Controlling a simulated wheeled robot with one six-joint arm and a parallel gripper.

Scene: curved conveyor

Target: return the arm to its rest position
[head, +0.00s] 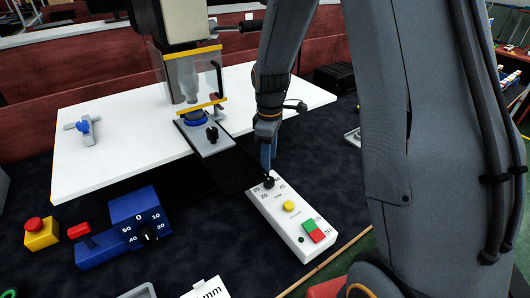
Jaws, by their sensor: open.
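My arm comes down from the top right of the head view. My gripper (268,165) points down at the black knob (269,182) at the far end of a white control box (300,234). The fingertips are at or just above the knob; I cannot tell whether they touch it. The fingers are small in the view and partly overlap each other. Nothing is seen held in them.
A white table (100,170) carries a press-like machine (185,75) left of my gripper. A blue dial unit (135,225) and a yellow box with a red button (40,232) lie at the left. A black box (335,77) stands behind.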

